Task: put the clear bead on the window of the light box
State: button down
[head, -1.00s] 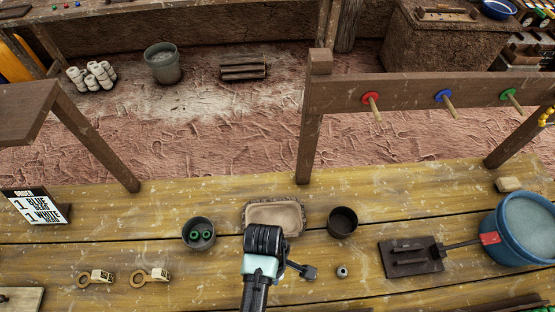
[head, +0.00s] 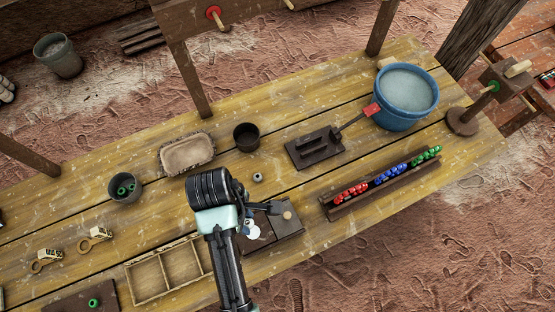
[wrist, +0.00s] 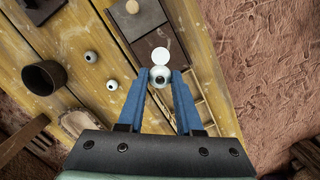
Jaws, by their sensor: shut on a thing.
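In the wrist view my gripper (wrist: 160,80) has its blue fingers shut on a pale, shiny bead (wrist: 160,77) with a dark hole; I cannot tell whether it is clear. The light box is a dark box (head: 276,233) with a knob on top and a bright white round window (head: 252,232). In the wrist view the window (wrist: 160,56) shows just beyond the held bead, and the bead's height above the box is unclear. In the head view my gripper (head: 250,222) is over the box's left part, largely hidden by my arm.
Two loose beads (wrist: 90,57) (wrist: 111,85) lie on the table; one shows in the head view (head: 258,177). A divided wooden tray (head: 147,282) lies left of the box, and a bead rack (head: 378,186) right. A dark cup (head: 246,137) and clay tray (head: 188,152) stand behind.

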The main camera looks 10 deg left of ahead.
jog(key=shift+s+d+r, duration=0.2)
jog(key=shift+d, duration=0.25)
jog(key=shift+f, duration=0.25)
send_over(254, 233)
jog(key=f, duration=0.5)
jog(key=shift+w+a+f, duration=0.1)
jog(key=shift+a+f, duration=0.05)
jog(key=shift+a, duration=0.2)
jog(key=shift+d+f, duration=0.1)
jog(key=shift+f, duration=2.1)
jog(key=shift+f, duration=0.15)
jog(key=c, duration=0.6)
grip_release()
